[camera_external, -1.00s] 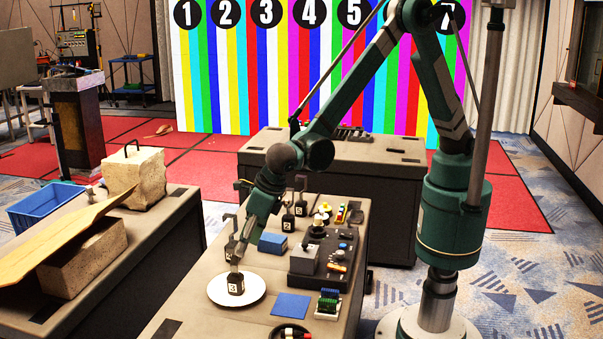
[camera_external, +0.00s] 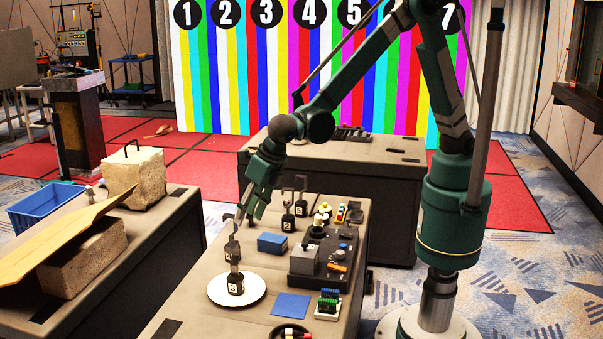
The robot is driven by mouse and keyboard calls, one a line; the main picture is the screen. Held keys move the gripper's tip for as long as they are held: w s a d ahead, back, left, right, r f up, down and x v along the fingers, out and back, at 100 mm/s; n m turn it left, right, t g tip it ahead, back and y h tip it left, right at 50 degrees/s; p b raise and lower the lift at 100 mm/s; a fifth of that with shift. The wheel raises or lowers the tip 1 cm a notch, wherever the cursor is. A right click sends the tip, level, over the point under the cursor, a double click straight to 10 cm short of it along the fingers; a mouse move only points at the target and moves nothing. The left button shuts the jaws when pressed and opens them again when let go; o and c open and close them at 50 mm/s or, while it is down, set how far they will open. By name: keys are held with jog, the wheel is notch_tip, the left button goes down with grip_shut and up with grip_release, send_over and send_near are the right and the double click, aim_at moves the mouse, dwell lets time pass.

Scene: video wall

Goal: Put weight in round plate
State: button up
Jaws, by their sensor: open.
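A black weight (camera_external: 236,285) with a white number label stands upright on the round white plate (camera_external: 257,291), near the front of the middle table. Another black weight (camera_external: 232,252) stands on the table just behind the plate. Two more black weights, one at the front (camera_external: 288,223) and one behind it (camera_external: 301,208), stand further back to the right. My gripper (camera_external: 248,214) is open and empty, above and behind the plate, close to the top of the weight behind the plate. I cannot tell whether it touches that weight's handle.
A blue box (camera_external: 272,243), a dark control box (camera_external: 325,252), a flat blue square (camera_external: 291,304) and a green block (camera_external: 328,301) lie right of the plate. A dark round dish (camera_external: 291,333) is at the front edge.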

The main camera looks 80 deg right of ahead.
jog(key=s+d+r+m, duration=0.2)
jog(key=d+r+m, duration=0.35)
jog(key=d, duration=0.55)
jog(key=s+d+r+m, duration=0.2)
jog(key=d+r+m, duration=0.35)
jog(key=d, duration=0.65)
jog(key=s+d+r+m, duration=0.2)
jog(key=d+r+m, duration=0.3)
jog(key=d, duration=0.6)
jog(key=s+d+m+t, duration=0.2)
jog(key=s+d+m, duration=1.4)
jog(key=s+d, duration=0.4)
jog(key=shift+s+d+m+t, duration=0.2)
jog(key=shift+d+m+t, duration=0.1)
jog(key=shift+d, duration=0.9)
